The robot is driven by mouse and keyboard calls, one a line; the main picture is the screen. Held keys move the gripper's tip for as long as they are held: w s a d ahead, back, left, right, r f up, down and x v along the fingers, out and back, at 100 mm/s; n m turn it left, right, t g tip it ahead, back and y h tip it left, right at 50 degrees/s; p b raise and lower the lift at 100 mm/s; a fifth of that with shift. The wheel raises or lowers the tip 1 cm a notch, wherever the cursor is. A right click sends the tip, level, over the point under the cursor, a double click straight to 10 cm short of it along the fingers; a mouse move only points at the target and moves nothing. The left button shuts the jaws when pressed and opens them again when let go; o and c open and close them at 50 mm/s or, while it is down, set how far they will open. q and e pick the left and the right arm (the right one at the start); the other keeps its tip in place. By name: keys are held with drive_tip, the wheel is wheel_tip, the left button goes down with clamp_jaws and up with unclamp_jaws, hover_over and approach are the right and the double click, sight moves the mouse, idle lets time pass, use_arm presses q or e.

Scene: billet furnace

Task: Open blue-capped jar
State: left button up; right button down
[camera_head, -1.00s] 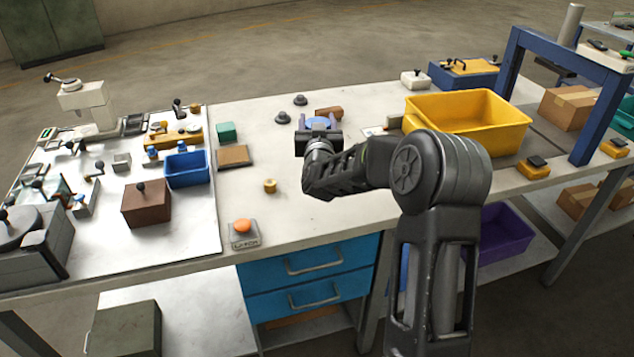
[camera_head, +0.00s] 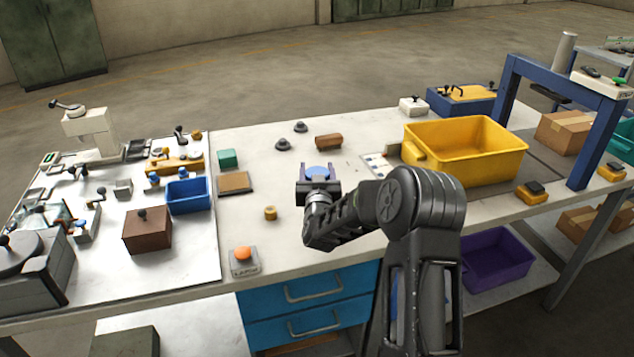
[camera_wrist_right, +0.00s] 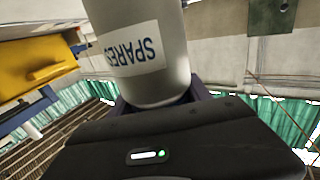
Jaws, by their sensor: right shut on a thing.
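The jar is pale grey with a "SPARES" label, which reads upside down in the right wrist view (camera_wrist_right: 145,50). Its blue cap (camera_head: 319,172) shows from above in the head view, and the cap looks to be on the jar. My right gripper (camera_head: 319,184) is shut on the jar, with its jaws around the jar body. The gripper hides most of the jar in the head view. I cannot tell how far the jar is above the bench. My left gripper is not in view.
A yellow bin (camera_head: 465,178) stands right of my right arm. A yellow ring (camera_head: 270,213) and an orange-button box (camera_head: 243,261) lie to the left. A brown block (camera_head: 328,141) and grey knobs (camera_head: 283,144) are behind. The bench's middle is mostly clear.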

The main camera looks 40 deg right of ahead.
wheel_tip(320, 180, down, 4)
drive_tip(key=shift+r+p, duration=0.2)
drive_tip(key=shift+p, duration=0.2)
drive_tip(key=shift+f, duration=0.15)
drive_tip(key=shift+f+b, duration=0.15)
drive_tip(key=shift+b, duration=0.2)
drive_tip(key=shift+c, duration=2.4)
unclamp_jaws()
drive_tip(key=shift+r+p, duration=0.35)
drive_tip(key=shift+p, duration=0.1)
drive_tip(key=b+v, duration=0.3)
drive_tip(key=v, duration=0.9)
drive_tip(key=shift+f, duration=0.15)
